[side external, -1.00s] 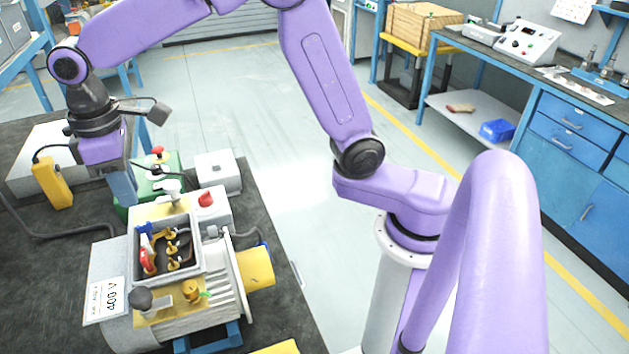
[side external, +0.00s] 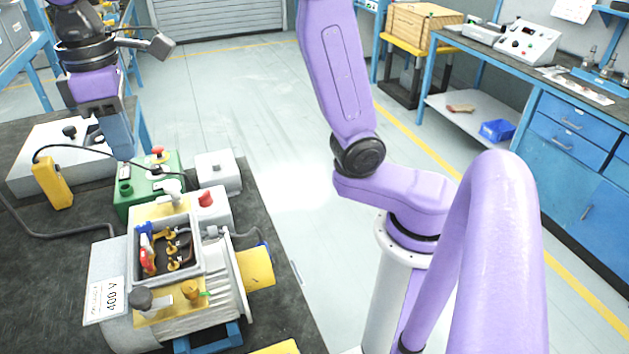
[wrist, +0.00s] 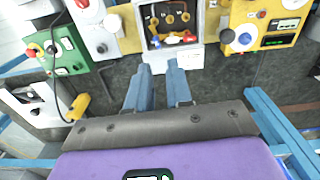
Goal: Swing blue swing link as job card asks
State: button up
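The blue swing link (side external: 146,231) is small and sits at the upper left inside the open terminal box (side external: 197,277) of the grey motor. It also shows in the wrist view (wrist: 154,41) at the box's near edge. A red link (side external: 148,262) lies beside it, near several brass terminals (side external: 172,248). The card (side external: 104,301) on the motor reads 400 V; its smaller print is unreadable. My gripper (side external: 121,150) is above and behind the motor, clear of the box. In the wrist view its two blue fingers (wrist: 160,67) are apart with nothing between them.
The dark mat (side external: 40,265) at left is mostly clear.

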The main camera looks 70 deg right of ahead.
jog(key=s+d+f+n, duration=0.1)
jog(key=s+d+f, duration=0.5)
jog(key=s, duration=0.5)
jog(key=s+d+f+n, duration=0.2)
jog(key=s+d+f, duration=0.4)
jog(key=s+d, duration=0.3)
jog(key=s, duration=0.3)
jog(key=shift+f, duration=0.2)
jog(key=o, duration=0.6)
jog(key=shift+o, duration=0.2)
notch_tip(320, 180, up, 14)
jog(key=f+m, duration=0.1)
jog(key=m, duration=1.7)
send_over(143, 224)
notch_tip(143, 224, down, 17)
jog(key=shift+r, duration=0.1)
